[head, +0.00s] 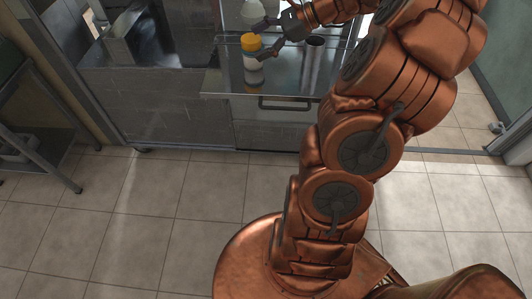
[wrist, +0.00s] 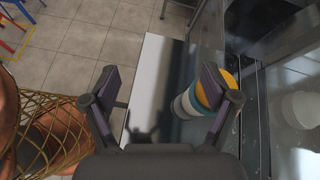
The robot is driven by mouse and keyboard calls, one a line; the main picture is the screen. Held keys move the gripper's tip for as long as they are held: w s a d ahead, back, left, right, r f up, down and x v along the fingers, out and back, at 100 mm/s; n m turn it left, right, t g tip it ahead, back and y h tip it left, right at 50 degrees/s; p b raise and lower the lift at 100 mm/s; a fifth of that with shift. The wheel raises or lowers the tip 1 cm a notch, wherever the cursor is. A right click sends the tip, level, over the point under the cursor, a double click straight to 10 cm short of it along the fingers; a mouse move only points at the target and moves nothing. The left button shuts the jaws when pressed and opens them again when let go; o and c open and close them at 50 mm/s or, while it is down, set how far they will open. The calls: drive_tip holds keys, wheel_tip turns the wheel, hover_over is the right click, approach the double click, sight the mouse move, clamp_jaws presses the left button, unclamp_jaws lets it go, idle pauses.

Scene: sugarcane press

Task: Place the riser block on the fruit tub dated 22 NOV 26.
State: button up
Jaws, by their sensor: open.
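A stack of white round pieces with a yellow top (head: 251,42) stands on the steel counter (head: 225,84). It also shows in the wrist view, where the yellow part (wrist: 228,84) and white part (wrist: 184,106) are partly behind the right finger. No date is legible, and I cannot tell whether the yellow part is a lid or a separate piece. My gripper (head: 259,40) is open beside the top of the stack, reaching from the right. I cannot identify the riser block for certain.
In the wrist view a whitish round object (wrist: 299,110) is at the right. A gold mesh basket (wrist: 58,135) is at the left.

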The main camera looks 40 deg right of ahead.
drive_tip(key=s+a+f+n+g+h, duration=0.1)
drive_tip(key=s+a+n+g, duration=0.4)
drive_tip(key=a, duration=0.6)
drive_tip(key=s+a+f+n+g+h, duration=0.1)
drive_tip(key=s+a+n+g+h, duration=0.1)
drive_tip(key=s+a+n, duration=0.65)
drive_tip(key=s+f+n+g+h, duration=0.1)
drive_tip(key=s+f+n+h, duration=0.1)
drive_tip(key=s, duration=0.6)
drive_tip(key=s+a+f+n+g+h, duration=0.1)
drive_tip(key=s+f+n+h, duration=0.1)
drive_tip(key=s+n+h, duration=0.2)
drive_tip(key=s+n, duration=0.3)
drive_tip(key=shift+s+h, duration=0.3)
drive_tip(key=shift+s, duration=0.1)
